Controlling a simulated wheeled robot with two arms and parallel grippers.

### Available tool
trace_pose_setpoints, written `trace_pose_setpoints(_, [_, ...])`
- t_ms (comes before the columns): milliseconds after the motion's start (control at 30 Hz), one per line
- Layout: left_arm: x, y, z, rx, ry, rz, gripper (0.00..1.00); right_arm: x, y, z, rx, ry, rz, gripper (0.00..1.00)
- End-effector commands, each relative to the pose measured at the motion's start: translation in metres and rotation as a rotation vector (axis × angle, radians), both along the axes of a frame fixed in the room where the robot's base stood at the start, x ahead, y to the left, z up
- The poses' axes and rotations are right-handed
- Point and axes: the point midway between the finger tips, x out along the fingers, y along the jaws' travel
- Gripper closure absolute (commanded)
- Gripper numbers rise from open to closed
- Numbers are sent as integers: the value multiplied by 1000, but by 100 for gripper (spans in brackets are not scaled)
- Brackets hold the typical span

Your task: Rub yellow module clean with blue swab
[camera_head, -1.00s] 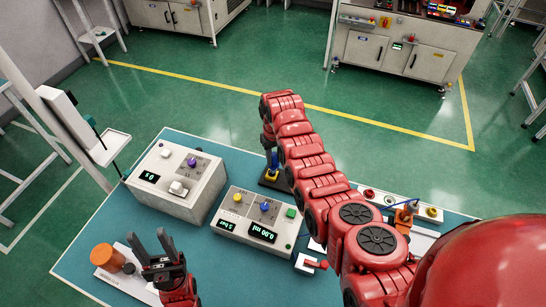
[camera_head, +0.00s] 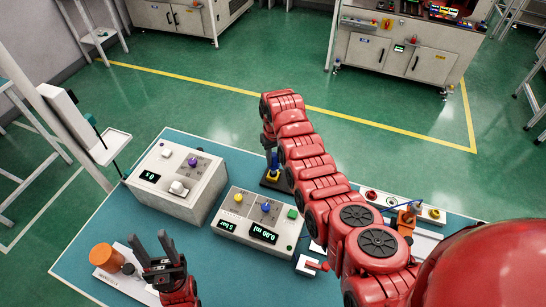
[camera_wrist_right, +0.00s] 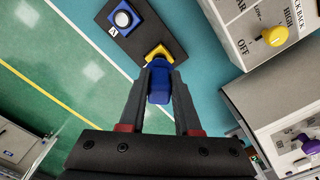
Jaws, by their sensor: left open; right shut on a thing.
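My right gripper (camera_wrist_right: 159,70) is shut on the blue swab (camera_wrist_right: 159,88), seen in the right wrist view. The swab's far end meets or overlaps the yellow module (camera_wrist_right: 155,51); I cannot tell whether they touch. The module sits on a dark plate (camera_wrist_right: 138,40) beside a blue block with a round white top (camera_wrist_right: 122,19). In the head view, the swab (camera_head: 274,160) stands upright over the plate, partly hidden by my right arm. My left gripper (camera_head: 150,241) is open and empty above the table's front left.
A box with a purple knob (camera_head: 193,162) and a control box with a 0.00 ml display (camera_head: 262,234) stand left of my right arm. An orange cylinder (camera_head: 103,256) is near my left gripper. Small parts (camera_head: 408,216) lie at the right.

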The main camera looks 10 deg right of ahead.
Motion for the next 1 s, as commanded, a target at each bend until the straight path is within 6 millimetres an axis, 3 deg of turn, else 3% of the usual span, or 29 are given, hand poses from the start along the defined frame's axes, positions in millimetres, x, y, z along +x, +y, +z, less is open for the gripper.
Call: trace_pose_setpoints(1000, [0,0,-11,0,0,0,50,4,5,1,-1,0,-1,100])
